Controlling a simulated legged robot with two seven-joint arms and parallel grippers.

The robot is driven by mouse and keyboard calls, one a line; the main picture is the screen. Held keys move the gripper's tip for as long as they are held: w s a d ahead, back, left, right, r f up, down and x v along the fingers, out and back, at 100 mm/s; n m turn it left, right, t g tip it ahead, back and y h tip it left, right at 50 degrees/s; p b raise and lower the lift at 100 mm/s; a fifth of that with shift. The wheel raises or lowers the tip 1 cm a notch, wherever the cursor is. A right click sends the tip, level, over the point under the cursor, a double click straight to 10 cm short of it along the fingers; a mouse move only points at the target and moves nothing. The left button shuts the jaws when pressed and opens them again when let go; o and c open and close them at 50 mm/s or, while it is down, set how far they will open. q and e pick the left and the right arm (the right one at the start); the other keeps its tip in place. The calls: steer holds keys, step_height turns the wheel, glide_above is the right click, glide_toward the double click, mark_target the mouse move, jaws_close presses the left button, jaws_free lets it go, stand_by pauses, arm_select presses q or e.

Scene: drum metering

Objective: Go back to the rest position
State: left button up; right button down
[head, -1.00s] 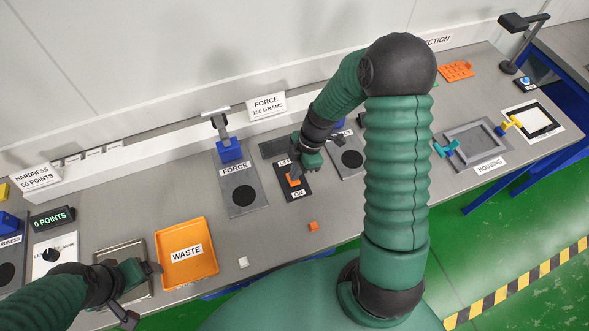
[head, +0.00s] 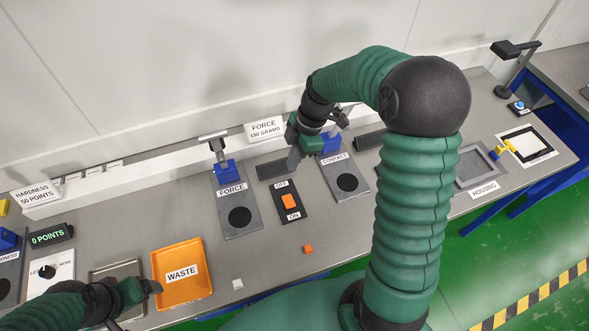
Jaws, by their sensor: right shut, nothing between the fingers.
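My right gripper (head: 296,157) is shut and empty. It is raised above the bench, in front of the contact station's blue block and up-left of its plate. The black switch plate (head: 295,215) with its orange rocker (head: 289,202), marked OFF and ON, lies below it, apart from it. My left gripper (head: 150,288) is at the lower left, over the grey metal tray (head: 118,270) and close to the orange waste tray (head: 183,296). Its fingers show too small to tell open from shut.
The force station (head: 237,214) and contact station (head: 344,188) stand on the bench. An orange cube (head: 308,249) and a white cube (head: 238,284) lie near the front edge. The housing fixture (head: 470,169) is at right, partly behind my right arm.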

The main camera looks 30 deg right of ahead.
arm_select(q)
steer(key=shift+s+d, duration=0.1)
steer(key=shift+s, duration=0.05)
arm_select(e)
steer(key=s+a+f+m+t+h, duration=0.1)
steer(key=s+a+m+h, duration=0.2)
steer(key=s+a+m, duration=0.5)
steer(key=s+m, duration=0.3)
steer(key=m, duration=0.4)
steer(key=shift+f+t, duration=0.15)
steer(key=shift+t, duration=0.25)
arm_select(q)
steer(key=shift+d+r, duration=0.1)
steer(key=shift+d, duration=0.2)
arm_select(e)
steer(key=shift+d, duration=0.35)
